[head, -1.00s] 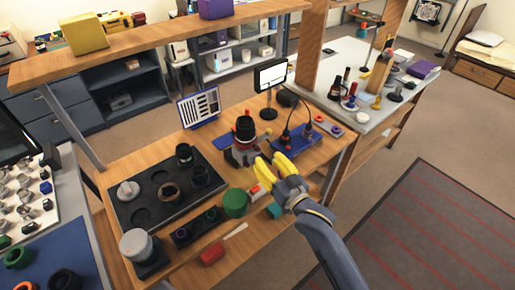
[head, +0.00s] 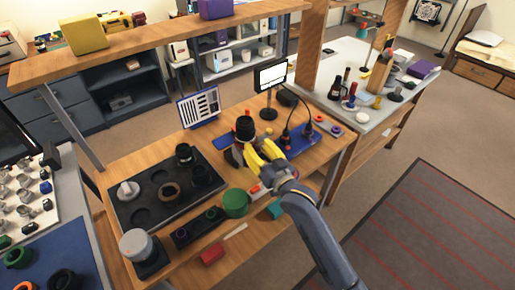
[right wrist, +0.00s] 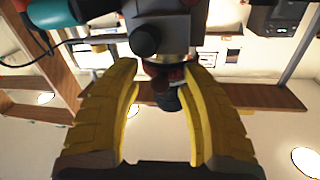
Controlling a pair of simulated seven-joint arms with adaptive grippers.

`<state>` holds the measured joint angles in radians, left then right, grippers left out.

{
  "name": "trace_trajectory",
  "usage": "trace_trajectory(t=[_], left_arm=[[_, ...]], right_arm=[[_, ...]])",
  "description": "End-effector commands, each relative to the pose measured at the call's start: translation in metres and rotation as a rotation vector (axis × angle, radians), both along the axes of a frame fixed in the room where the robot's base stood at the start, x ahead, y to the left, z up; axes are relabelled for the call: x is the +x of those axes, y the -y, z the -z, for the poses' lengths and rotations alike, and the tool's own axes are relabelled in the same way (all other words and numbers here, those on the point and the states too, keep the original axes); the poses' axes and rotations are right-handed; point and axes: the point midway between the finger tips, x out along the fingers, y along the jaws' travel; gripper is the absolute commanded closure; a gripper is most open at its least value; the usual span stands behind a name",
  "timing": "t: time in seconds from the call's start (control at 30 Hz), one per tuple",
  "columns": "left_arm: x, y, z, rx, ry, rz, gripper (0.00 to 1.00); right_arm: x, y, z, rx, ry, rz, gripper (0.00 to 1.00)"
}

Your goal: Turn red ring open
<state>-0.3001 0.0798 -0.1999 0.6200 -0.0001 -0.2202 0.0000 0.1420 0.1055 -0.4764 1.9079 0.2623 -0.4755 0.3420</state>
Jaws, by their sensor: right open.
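A black lens barrel (head: 245,129) stands upright in a holder on the wooden bench in the head view. My right gripper (head: 258,150) has its yellow fingers just in front of and beside the holder, partly hiding it. In the right wrist view, the open yellow fingers (right wrist: 165,82) have a dark knob-like part with a dull red band (right wrist: 168,75) between their tips. I cannot tell whether the fingers touch it. A grey metal body with a black round knob (right wrist: 146,40) is beyond. Whether the red band is the task's ring is unclear. My left gripper is out of view.
A black parts tray (head: 125,205) with lens pieces lies left of the holder. A small screen (head: 270,76) stands behind; a blue mat (head: 298,143) lies to the right.

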Motion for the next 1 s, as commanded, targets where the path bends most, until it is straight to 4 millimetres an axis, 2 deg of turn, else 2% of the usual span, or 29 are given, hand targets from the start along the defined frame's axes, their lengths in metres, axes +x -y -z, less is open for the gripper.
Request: trace_trajectory(t=[0.07,0.33,1.0], left_arm=[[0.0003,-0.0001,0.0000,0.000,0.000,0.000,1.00],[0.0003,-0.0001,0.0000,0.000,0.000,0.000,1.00],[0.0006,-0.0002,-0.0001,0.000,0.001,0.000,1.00]], right_arm=[[-0.0001,0.0000,0.0000,0.000,0.000,0.000,0.68],[-0.0001,0.0002,0.0000,0.000,0.000,0.000,0.99],[0.0028,0.0019,-0.0013,-0.004,0.007,-0.049,1.00]])
